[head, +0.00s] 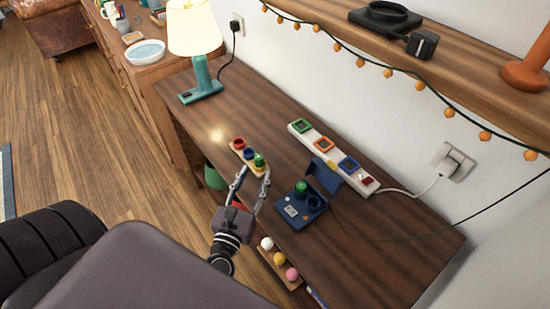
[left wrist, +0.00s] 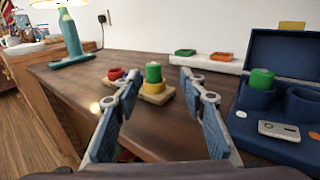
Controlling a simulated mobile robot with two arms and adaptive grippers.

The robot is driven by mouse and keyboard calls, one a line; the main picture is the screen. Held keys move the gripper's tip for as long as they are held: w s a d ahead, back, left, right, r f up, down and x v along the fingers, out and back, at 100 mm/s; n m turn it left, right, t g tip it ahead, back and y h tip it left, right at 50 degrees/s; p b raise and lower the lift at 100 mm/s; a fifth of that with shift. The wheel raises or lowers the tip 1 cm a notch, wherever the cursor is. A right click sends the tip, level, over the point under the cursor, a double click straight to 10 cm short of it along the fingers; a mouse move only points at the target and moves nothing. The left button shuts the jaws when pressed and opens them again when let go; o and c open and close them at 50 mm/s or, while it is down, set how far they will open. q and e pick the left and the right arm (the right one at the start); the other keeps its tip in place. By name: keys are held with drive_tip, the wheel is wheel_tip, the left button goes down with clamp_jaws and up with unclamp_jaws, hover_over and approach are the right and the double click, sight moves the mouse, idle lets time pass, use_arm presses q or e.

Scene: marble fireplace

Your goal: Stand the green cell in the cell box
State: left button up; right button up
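My left gripper (head: 252,176) is open and empty, its fingers apart just in front of a wooden holder (head: 236,146) on the desk. In the left wrist view, one green cell (left wrist: 153,72) stands upright in a yellow ring on that holder, seen between the open fingertips (left wrist: 159,78). Red and blue round pieces are beside it. The blue cell box (head: 291,211) stands to the right with its lid (head: 325,176) open. Another green cell (head: 301,187) stands upright in one of its round wells; the other well (left wrist: 304,104) looks empty. My right gripper is not in view.
A white strip (head: 312,137) with coloured square sockets lies along the wall, its cable (head: 400,193) running to an outlet. A teal lamp (head: 201,75) stands at the far left end. A rack with coloured balls (head: 279,259) is below the desk's front edge.

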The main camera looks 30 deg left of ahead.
sight(257, 161)
use_arm(q)
drive_tip(key=shift+w+a+r, duration=0.1)
drive_tip(key=shift+w, duration=0.35)
drive_tip(key=shift+w+a, duration=0.3)
drive_tip(key=shift+w+a+r+p, duration=0.1)
drive_tip(key=shift+w+a+p, duration=0.35)
drive_tip(key=shift+w+p, duration=0.15)
drive_tip(key=p+x, duration=0.1)
drive_tip(key=x, duration=0.2)
drive_tip(key=shift+w+a, duration=0.1)
drive_tip(key=shift+w, duration=0.45)
drive_tip(key=shift+a, duration=0.1)
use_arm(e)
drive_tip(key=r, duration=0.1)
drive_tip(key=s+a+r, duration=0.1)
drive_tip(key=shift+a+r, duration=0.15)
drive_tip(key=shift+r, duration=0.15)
use_arm(q)
drive_tip(key=shift+w, duration=0.1)
clamp_jaws()
